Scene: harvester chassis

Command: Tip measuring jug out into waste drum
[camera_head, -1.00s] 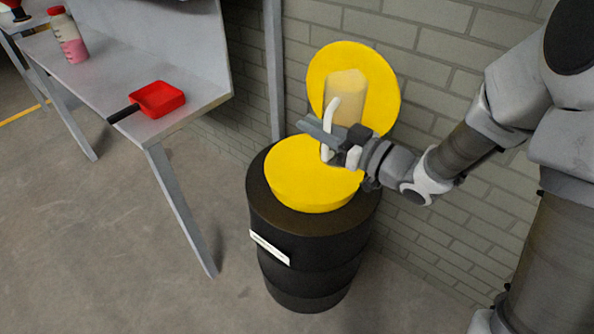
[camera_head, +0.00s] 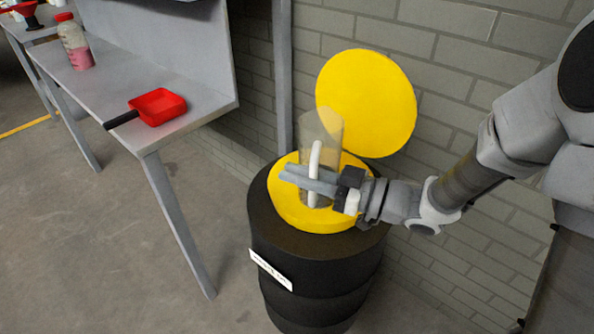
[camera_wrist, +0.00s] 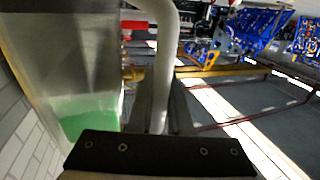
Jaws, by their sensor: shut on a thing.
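The clear measuring jug (camera_head: 325,130) stands nearly upright just over the yellow top (camera_head: 290,212) of the black waste drum (camera_head: 312,262). My gripper (camera_head: 290,175) is shut on its pale handle (camera_head: 315,162). In the wrist view the jug wall (camera_wrist: 65,50) fills the left side, with green liquid (camera_wrist: 90,120) inside. The handle (camera_wrist: 165,60) runs down between my fingers there. The jug's base is partly hidden by my gripper in the head view, so I cannot tell its exact gap to the drum.
The drum's round yellow lid (camera_head: 375,100) stands open behind it, near the brick wall (camera_head: 450,60). A grey bench (camera_head: 200,95) at left holds a red scoop (camera_head: 157,106) and a bottle of pink liquid (camera_head: 75,45). Floor is clear between the bench and drum.

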